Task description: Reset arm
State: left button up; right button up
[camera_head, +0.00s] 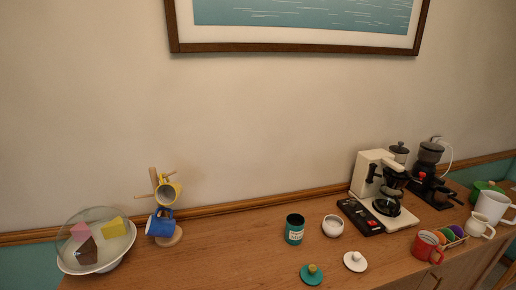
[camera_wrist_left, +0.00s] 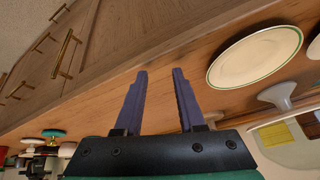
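My left gripper (camera_wrist_left: 160,73) shows in the left wrist view. Its two dark fingers are apart with nothing between them, so it is open and empty. Behind the fingers is the wooden sideboard (camera_wrist_left: 165,55), seen tilted, with its doors and brass handles at the upper left. In the head view neither gripper shows, and the sideboard top (camera_head: 225,262) is in full sight with no arm over it. My right gripper is out of sight.
A mug tree (camera_head: 172,238) holds a blue mug (camera_head: 160,224) and a yellow one. A glass-covered cake stand (camera_head: 128,240) is on the left. A coffee machine (camera_head: 368,170), teal canister (camera_head: 294,231) and red mug (camera_head: 425,245) are to the right. A white plate (camera_wrist_left: 255,57) is near the left gripper.

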pick_arm(q)
jog(key=s+f+g, duration=0.2)
jog(key=s, duration=0.4)
notch_tip(320, 180, down, 23)
jog(key=s+g+b, duration=0.1)
jog(key=s+a+f+g, duration=0.1)
jog(key=s+a+f, duration=0.2)
jog(key=s+f, duration=1.3)
jog(key=shift+s+g+b, duration=0.3)
jog(key=shift+s+b, duration=0.05)
jog(key=shift+s, duration=0.35)
